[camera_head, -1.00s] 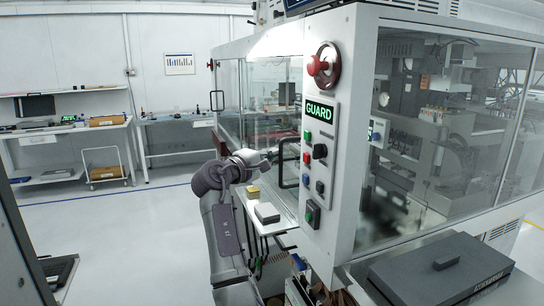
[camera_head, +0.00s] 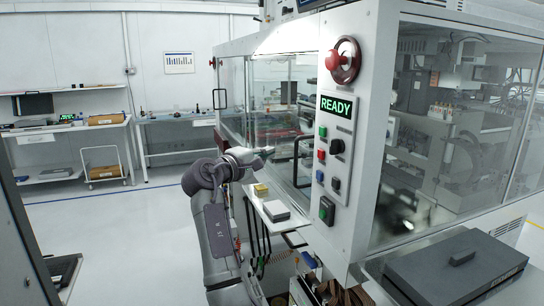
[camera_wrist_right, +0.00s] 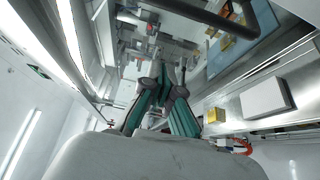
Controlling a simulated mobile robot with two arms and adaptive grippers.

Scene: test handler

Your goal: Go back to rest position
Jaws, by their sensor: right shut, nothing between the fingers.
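My right gripper (camera_head: 266,151) is shut and empty in the head view, at the end of my raised grey arm. It is apart from the black door handle (camera_head: 301,160), to its left. In the right wrist view its green-padded fingers (camera_wrist_right: 163,80) come together with nothing between them. The handle also shows there as a dark bar (camera_wrist_right: 228,22). The test handler (camera_head: 345,215) has a panel display (camera_head: 335,106) reading READY. My left gripper is not in view.
Below the gripper, a shelf holds a yellow block (camera_head: 260,189) and a grey-white box (camera_head: 275,211). A dark grey lidded case (camera_head: 455,265) lies at lower right. Workbenches (camera_head: 70,127) stand far left. The floor (camera_head: 110,225) left of my arm is clear.

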